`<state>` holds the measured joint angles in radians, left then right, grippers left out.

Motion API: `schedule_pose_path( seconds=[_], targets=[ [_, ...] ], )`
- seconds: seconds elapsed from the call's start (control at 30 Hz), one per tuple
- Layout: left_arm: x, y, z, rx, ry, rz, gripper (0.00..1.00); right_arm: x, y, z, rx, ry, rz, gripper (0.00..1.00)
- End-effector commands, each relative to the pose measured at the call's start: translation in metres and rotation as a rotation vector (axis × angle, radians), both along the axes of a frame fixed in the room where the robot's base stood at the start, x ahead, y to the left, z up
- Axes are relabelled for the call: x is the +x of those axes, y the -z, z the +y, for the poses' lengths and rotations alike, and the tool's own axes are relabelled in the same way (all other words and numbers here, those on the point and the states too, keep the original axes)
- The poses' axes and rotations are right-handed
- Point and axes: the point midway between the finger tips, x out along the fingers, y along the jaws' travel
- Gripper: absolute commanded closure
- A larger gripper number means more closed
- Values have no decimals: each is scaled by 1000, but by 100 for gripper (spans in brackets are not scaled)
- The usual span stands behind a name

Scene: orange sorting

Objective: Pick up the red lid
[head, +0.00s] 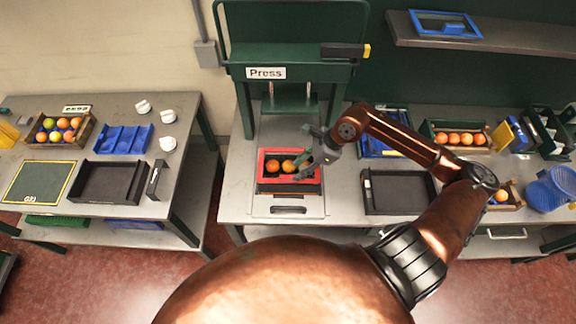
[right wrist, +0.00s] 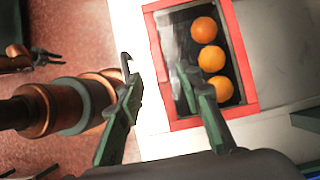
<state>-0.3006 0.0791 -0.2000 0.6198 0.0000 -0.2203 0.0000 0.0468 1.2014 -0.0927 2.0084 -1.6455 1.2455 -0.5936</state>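In the head view, a red rectangular frame (head: 264,168), which looks like the red lid, rings a dark box on the press bed, with oranges (head: 289,166) inside it. In the right wrist view the red frame (right wrist: 245,50) surrounds three oranges (right wrist: 211,58) and a dark, partly glossy surface. I cannot tell whether a clear pane covers them. My right gripper (head: 318,155) is at the frame's right end, its fingers apart and empty. In the right wrist view (right wrist: 157,85) one finger overlaps the opening and the other is outside the frame. My left gripper (right wrist: 48,57) shows small at the left, apparently open.
The green press (head: 293,75) stands over the back of the bed. A black tray (head: 400,208) lies on the table to the right. A blue tray (head: 380,153) and an orange crate (head: 455,150) stand behind. A separate table (head: 130,205) is at left.

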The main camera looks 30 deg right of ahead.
Motion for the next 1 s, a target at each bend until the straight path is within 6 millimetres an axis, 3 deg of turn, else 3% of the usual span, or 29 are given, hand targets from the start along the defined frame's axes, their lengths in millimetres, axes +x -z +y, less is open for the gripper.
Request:
schedule_pose_path(
  seconds=[0.4,0.7,1.0],
  targets=[
    [0,-23,1,1,-1,0,71,15,40,26,5,-2,-1,67],
    [0,-23,1,1,0,-1,71,16,46,27,3,-3,-1,67],
    [1,-23,1,1,0,-2,71,16,45,27,3,-3,-1,87]
  ],
)
